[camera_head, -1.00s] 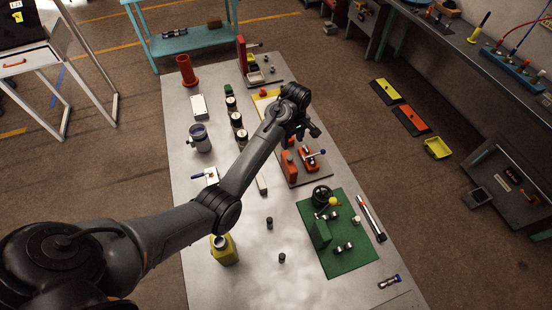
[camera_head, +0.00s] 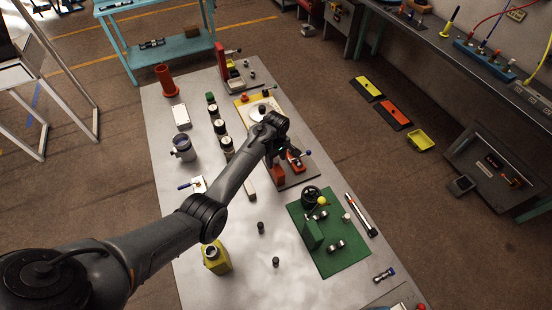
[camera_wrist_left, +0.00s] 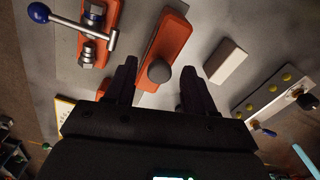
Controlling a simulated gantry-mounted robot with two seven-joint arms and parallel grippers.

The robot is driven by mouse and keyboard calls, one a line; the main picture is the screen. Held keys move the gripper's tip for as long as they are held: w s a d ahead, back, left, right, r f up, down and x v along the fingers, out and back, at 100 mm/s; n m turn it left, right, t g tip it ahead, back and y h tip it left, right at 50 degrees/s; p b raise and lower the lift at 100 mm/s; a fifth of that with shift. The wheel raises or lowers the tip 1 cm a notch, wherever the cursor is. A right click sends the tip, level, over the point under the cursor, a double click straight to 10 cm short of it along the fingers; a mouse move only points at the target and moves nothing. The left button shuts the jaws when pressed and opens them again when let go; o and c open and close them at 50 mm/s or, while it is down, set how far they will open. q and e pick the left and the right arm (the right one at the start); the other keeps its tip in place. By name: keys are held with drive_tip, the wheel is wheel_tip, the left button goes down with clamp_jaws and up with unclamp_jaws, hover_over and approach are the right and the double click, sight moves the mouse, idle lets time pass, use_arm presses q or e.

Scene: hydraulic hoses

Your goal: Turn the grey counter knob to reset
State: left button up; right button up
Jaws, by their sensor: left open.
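A round dark-grey knob (camera_wrist_left: 159,71) stands on a long orange block in the left wrist view and looks like the counter knob. My left gripper (camera_wrist_left: 159,69) is open, with one finger to each side of the knob in the picture. I cannot tell how far the fingertips are from it in depth. In the head view, the orange block (camera_head: 278,174) is partly covered by my left gripper (camera_head: 271,158), and the knob is hidden there. My right gripper is in neither view.
Beside the block, an orange fixture carries steel fittings and a blue-tipped lever (camera_wrist_left: 39,13). A pale rectangular block (camera_wrist_left: 226,63) lies on the other side. In the head view, a green plate (camera_head: 352,258) with a handwheel and fittings is nearer; several dark round parts stand left.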

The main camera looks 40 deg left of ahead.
use_arm(q)
drive_tip(key=shift+f, duration=0.1)
clamp_jaws()
idle(0.3)
